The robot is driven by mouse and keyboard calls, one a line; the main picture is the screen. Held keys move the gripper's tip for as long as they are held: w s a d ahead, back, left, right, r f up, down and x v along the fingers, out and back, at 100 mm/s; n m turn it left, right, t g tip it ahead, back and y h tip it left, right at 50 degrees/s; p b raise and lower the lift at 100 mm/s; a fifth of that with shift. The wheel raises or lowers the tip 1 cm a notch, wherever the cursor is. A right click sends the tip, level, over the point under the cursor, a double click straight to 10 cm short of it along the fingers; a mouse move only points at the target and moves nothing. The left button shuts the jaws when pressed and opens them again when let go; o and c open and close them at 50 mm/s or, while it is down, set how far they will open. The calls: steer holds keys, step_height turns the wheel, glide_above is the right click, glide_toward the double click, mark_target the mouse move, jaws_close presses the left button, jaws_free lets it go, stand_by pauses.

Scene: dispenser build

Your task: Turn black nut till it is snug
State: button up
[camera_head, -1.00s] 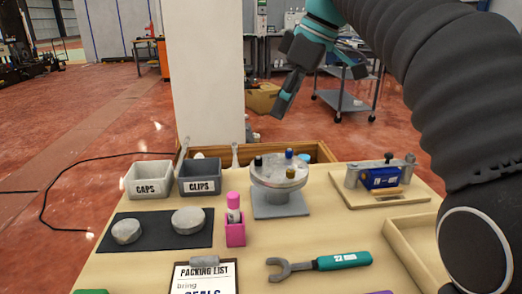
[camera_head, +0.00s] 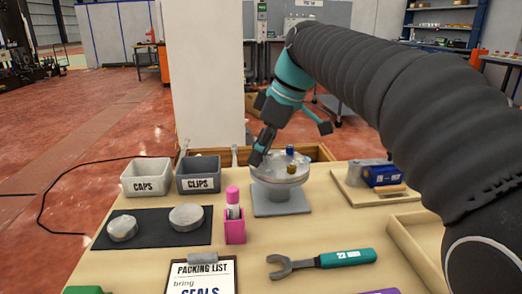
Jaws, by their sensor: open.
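The round grey fixture (camera_head: 279,178) stands on a grey square base at the back middle of the table. A blue nut (camera_head: 290,150) and a brass-coloured nut (camera_head: 292,169) show on its top. The black nut, at the left of the top, is not distinguishable now; my dark finger covers that spot. My gripper (camera_head: 293,145) is open, its fingers spread wide. One finger points down at the fixture's left rim, and the other juts out to the right above it. Whether the finger touches anything cannot be told.
A wrench with a teal handle (camera_head: 346,258) lies in front. The CAPS bin (camera_head: 146,187) and CLIPS bin (camera_head: 198,184) stand left, with a pink holder (camera_head: 235,232) nearer. A board with a blue block (camera_head: 383,174) is right, partly behind my arm.

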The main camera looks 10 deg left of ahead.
steer(key=shift+c, duration=0.3)
jaws_close()
steer(key=shift+m, duration=0.3)
steer(key=m+t, duration=0.1)
steer(key=m, duration=0.2)
steer(key=shift+s+r+h, duration=0.1)
steer(key=shift+s+h, duration=0.05)
steer(key=shift+h, duration=0.15)
steer(key=shift+a+m+t+h+p, duration=0.1)
steer(key=shift+m+t+h+p, duration=0.45)
steer(key=shift+m, duration=1.35)
steer(key=shift+t, duration=0.25)
steer(key=shift+o, duration=0.3)
jaws_free()
